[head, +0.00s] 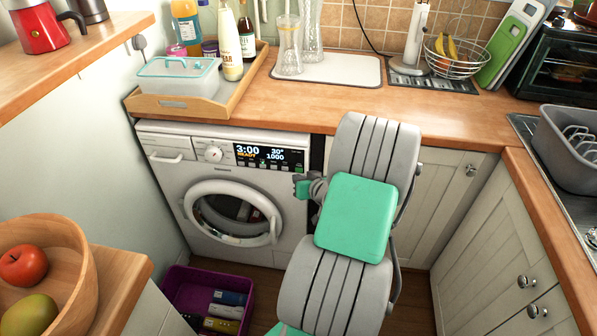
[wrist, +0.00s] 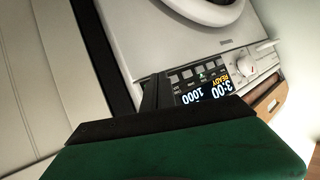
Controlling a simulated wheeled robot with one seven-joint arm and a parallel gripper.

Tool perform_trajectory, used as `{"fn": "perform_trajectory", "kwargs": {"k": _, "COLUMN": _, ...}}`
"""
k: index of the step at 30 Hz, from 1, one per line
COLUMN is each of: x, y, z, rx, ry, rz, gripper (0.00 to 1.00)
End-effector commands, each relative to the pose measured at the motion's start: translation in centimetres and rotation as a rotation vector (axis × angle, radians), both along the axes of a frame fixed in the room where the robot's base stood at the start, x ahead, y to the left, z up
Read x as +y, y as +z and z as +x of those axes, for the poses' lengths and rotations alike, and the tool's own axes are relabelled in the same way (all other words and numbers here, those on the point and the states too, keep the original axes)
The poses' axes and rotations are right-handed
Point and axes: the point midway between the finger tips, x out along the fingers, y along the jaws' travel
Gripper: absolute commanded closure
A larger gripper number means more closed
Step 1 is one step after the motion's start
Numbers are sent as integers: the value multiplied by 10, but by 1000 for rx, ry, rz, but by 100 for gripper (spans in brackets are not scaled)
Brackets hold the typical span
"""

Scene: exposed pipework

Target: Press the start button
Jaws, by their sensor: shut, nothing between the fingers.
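The white washing machine (head: 222,185) stands under the counter. Its dark display (head: 268,156) reads 3:00, READY, 30° and 1000, with a row of small buttons below it. In the wrist view the display (wrist: 205,92) is upside down, and one button in the row (wrist: 202,76) shows a green mark. I cannot read which button is start. My gripper (head: 303,187) is in front of the machine's upper right corner, just below the display's right end. In the wrist view its dark fingers (wrist: 158,92) are shut and empty beside the row's end. Contact cannot be told.
The round door (head: 232,213) is closed, below the panel. A purple crate (head: 208,296) with packages stands on the floor in front. The wooden counter (head: 330,105) overhangs the machine, with a wooden tray (head: 178,103) on it. Cream cabinets (head: 440,200) stand to the right.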

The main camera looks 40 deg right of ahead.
Motion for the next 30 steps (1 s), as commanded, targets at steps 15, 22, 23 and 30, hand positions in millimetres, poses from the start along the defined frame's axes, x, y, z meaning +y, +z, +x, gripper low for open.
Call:
{"fn": "perform_trajectory", "kwargs": {"k": 15, "x": -7, "y": 0, "z": 6, "rx": 1, "ry": 0, "rz": -1, "gripper": 100}}
{"fn": "perform_trajectory", "kwargs": {"k": 22, "x": -8, "y": 0, "z": 7, "rx": 0, "ry": 0, "rz": -1, "gripper": 100}}
{"fn": "perform_trajectory", "kwargs": {"k": 23, "x": -8, "y": 0, "z": 8, "rx": 0, "ry": 0, "rz": -1, "gripper": 100}}
{"fn": "perform_trajectory", "kwargs": {"k": 30, "x": -10, "y": 0, "z": 9, "rx": 0, "ry": 0, "rz": -1, "gripper": 100}}
